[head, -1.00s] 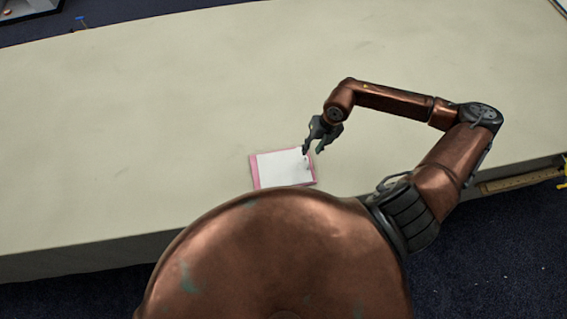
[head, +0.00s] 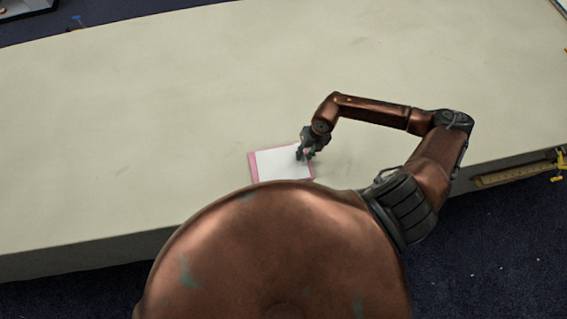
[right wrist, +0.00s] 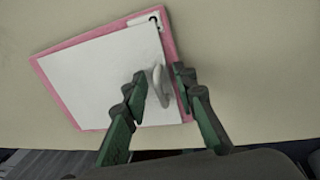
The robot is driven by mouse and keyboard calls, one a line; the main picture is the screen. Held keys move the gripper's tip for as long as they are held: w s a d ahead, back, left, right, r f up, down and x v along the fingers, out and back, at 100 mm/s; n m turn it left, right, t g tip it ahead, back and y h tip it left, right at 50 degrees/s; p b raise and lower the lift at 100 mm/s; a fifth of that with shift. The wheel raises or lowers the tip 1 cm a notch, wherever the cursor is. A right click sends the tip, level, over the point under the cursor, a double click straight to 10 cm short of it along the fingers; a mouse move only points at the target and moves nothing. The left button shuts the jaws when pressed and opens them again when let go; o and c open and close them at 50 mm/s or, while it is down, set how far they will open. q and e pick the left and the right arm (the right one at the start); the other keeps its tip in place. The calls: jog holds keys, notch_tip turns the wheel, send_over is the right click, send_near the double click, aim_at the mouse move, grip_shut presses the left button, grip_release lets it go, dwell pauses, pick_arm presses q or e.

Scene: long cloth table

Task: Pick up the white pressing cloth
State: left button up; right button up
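The white pressing cloth (head: 277,163) lies nearly flat on a slightly larger pink piece (head: 253,169) near the table's front edge. In the right wrist view the white cloth (right wrist: 95,80) covers most of the pink piece (right wrist: 62,98). A small raised white fold or loop (right wrist: 160,86) stands up near its right side. My right gripper (head: 303,158) is down at the cloth's right part. In the right wrist view its fingers (right wrist: 160,80) are apart, one on each side of the raised fold; firm contact is not clear. My left gripper is out of view.
The long pale table (head: 150,110) is clear around the cloth. My own body hides part of the front edge. A wooden ruler-like strip (head: 515,174) and a yellow item (head: 559,165) are beyond the front edge at the right.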

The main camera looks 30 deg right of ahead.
grip_shut()
jog(key=shift+r, duration=0.1)
dwell(0.4)
